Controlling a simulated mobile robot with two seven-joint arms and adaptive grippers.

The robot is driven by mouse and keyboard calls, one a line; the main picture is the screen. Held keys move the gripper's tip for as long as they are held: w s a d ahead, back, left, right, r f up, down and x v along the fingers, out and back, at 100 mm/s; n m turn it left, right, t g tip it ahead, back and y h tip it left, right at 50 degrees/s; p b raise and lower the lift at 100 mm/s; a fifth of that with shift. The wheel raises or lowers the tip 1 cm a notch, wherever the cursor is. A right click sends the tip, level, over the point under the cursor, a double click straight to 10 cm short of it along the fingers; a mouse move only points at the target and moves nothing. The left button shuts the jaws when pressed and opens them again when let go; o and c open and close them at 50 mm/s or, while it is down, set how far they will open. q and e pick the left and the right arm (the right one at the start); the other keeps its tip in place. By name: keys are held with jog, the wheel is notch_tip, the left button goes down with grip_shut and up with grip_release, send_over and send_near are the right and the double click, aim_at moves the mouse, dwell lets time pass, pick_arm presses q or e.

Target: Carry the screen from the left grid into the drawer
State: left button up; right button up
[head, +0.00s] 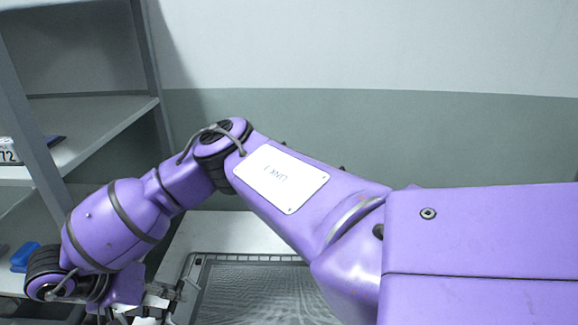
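My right arm comes in from the right and reaches across the view to the lower left. Its gripper (160,303) is at the bottom edge, partly cut off, so the gap between its fingers cannot be made out. It is just left of a dark-rimmed tray or grid (262,257) with a rippled, mesh-like surface. The arm covers part of that tray, and the frame cuts off its near side. I cannot tell whether the screen lies there. No drawer can be clearly identified. My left gripper is not in view.
A grey shelving rack (95,128) stands at the left, close to my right wrist. A pale surface (225,232) lies behind the tray, before the wall.

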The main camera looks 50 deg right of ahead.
jog(key=shift+x, duration=1.4)
grip_shut()
jog(key=shift+r, duration=0.1)
